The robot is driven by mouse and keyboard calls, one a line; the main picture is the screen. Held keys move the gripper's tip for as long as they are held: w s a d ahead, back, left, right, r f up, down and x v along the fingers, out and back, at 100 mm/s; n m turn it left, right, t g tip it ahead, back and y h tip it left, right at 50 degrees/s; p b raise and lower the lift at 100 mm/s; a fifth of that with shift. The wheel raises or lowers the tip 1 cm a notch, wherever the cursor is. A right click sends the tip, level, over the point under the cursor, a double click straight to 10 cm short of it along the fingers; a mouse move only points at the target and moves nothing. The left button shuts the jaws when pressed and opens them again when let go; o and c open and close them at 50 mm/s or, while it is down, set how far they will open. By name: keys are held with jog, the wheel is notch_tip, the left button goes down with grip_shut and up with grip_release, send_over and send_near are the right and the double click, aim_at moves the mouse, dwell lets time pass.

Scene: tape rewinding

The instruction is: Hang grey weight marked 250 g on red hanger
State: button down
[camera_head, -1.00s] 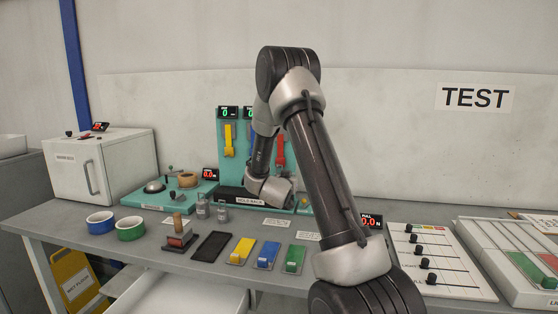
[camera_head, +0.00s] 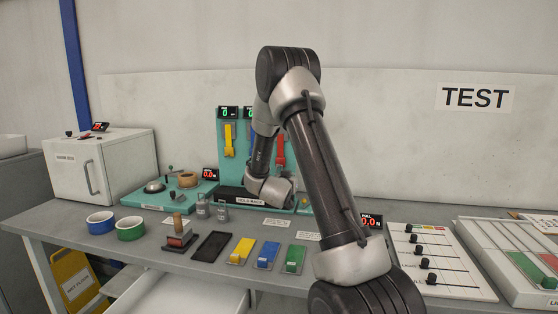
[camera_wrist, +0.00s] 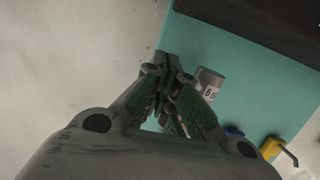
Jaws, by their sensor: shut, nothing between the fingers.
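The red hanger (camera_head: 281,150) hangs on the teal upright board (camera_head: 231,165) in the head view, partly hidden by my arm. Two small grey weights, one on the left (camera_head: 202,207) and one on the right (camera_head: 222,211), stand on the table; their marks are too small to read. In the wrist view my gripper (camera_wrist: 167,62) is shut and empty, its fingertips together over the edge of a teal surface. A grey cylinder with a white label (camera_wrist: 208,84) stands just right of the fingers; its mark is not clearly readable. My gripper is hidden in the head view.
A yellow hanger (camera_head: 228,140) hangs left of my arm. Blue (camera_head: 101,222) and green (camera_head: 130,228) rings, a stamp (camera_head: 179,236), a black pad (camera_head: 212,246) and coloured blocks (camera_head: 266,256) line the table front. In the wrist view, blue (camera_wrist: 233,131) and yellow (camera_wrist: 272,149) parts sit lower right.

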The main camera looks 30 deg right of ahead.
jog(key=shift+w+a, duration=0.9)
jog(key=shift+w, duration=0.05)
dwell(2.3)
jog(key=shift+s+d, duration=0.25)
jog(key=shift+s, duration=0.05)
dwell(2.5)
jog(key=shift+s, duration=0.1)
jog(key=s+a, duration=0.4)
jog(key=s, duration=0.2)
jog(key=shift+s+a, duration=0.25)
jog(key=shift+a, duration=0.05)
dwell(0.7)
dwell(0.4)
